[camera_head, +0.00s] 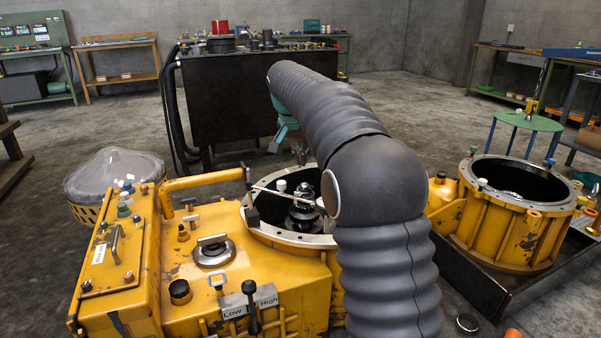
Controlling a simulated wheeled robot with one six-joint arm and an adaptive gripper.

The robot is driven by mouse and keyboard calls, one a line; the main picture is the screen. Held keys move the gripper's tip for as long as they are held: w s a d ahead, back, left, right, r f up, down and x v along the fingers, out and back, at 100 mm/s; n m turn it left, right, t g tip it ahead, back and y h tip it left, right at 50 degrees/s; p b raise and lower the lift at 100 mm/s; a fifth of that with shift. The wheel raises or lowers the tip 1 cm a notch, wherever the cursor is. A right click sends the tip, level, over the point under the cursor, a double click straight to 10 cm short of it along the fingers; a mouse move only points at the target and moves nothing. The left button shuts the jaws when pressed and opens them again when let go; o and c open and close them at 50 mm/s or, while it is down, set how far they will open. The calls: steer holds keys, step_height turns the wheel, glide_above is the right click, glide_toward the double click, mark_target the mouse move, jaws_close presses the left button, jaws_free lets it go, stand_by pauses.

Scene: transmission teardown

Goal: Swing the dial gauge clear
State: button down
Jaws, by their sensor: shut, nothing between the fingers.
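The yellow transmission housing (215,285) stands in front of me with a round flanged opening (262,232) at its right. A thin pale rod (285,195) on a small dark post (249,190) reaches across this opening. It seems to be the dial gauge's arm; a small pale part (320,202) is at its right end, partly hidden by my arm, and I cannot make out a dial face. Dark shaft parts (302,216) stand inside the opening. My gripper (300,157) is small and partly hidden beyond my arm, shut and empty, behind the opening and apart from the rod.
A second yellow housing (515,225) sits in a dark tray (468,278) at right. A black bench (235,105) with parts stands behind. A plastic-covered round part (115,175) is at left. A green stool (527,121) stands at right rear. Open floor lies between them.

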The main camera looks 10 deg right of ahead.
steer(key=b+x, duration=0.1)
steer(key=x, duration=0.8)
steer(key=shift+s+a+f+b, duration=0.2)
steer(key=shift+s+a+b, duration=0.1)
steer(key=shift+s+a, duration=0.4)
steer(key=shift+s+a+f+b, duration=0.25)
steer(key=shift+s+a, duration=0.2)
steer(key=shift+s, duration=0.45)
steer(key=shift+r, duration=0.1)
